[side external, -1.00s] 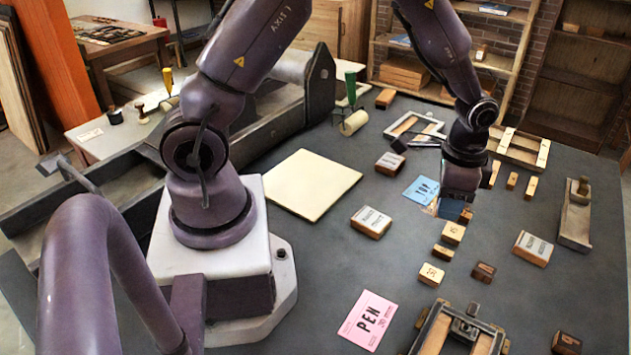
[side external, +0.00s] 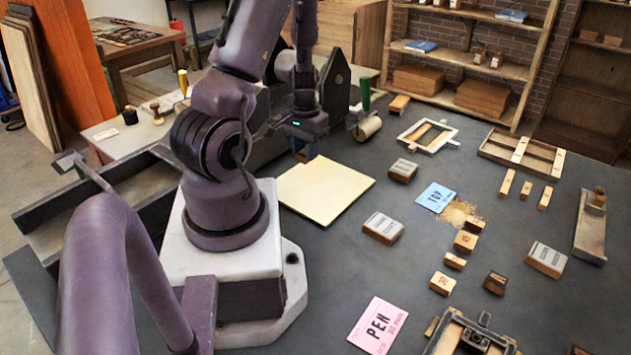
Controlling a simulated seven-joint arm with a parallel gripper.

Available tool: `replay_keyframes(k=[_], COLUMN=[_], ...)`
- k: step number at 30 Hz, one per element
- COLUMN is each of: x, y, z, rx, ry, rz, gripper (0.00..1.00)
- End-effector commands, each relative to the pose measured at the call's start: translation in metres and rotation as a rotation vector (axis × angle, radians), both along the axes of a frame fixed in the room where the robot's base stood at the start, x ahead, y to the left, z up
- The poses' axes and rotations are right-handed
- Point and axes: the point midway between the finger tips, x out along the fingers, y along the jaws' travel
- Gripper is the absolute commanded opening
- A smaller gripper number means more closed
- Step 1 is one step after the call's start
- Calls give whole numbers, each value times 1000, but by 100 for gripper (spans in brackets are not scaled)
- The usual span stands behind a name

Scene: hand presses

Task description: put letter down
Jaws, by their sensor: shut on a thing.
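My gripper (side external: 303,152) is at the upper middle of the side external view, low over the far left edge of the cream board (side external: 327,190). It is shut on a small brownish letter block (side external: 306,155), mostly hidden by the gripper; its letter face cannot be read. I cannot tell whether the block touches the surface below. A blue "TOP" card (side external: 435,197) lies flat on the dark table, with a tan patch (side external: 461,213) beside it. Other small wooden letter blocks (side external: 465,241) lie nearby. A pink "PEN" card (side external: 378,326) lies at the front.
Larger labelled blocks (side external: 383,228) are spread over the dark table. A wooden frame (side external: 470,335) is at the front, and open frames (side external: 428,134) are at the back. A roller (side external: 367,128) stands near the gripper. Dark press bodywork (side external: 335,85) rises behind it.

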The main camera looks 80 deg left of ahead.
Motion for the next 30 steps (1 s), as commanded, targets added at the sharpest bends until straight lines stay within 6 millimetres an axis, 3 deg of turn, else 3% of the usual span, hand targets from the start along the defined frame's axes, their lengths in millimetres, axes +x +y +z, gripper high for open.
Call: replay_keyframes(k=[3, 15, 27, 28, 30], x=[-2, 0, 0, 0, 0], y=[-1, 0, 0, 0, 0], z=[-21, -68, -73, -74, -73], rx=[-5, -2, -1, -1, -1], ry=[4, 1, 0, 0, -1], rz=[-4, -8, -8, -9, -9], gripper=[8, 8, 8, 33, 49])
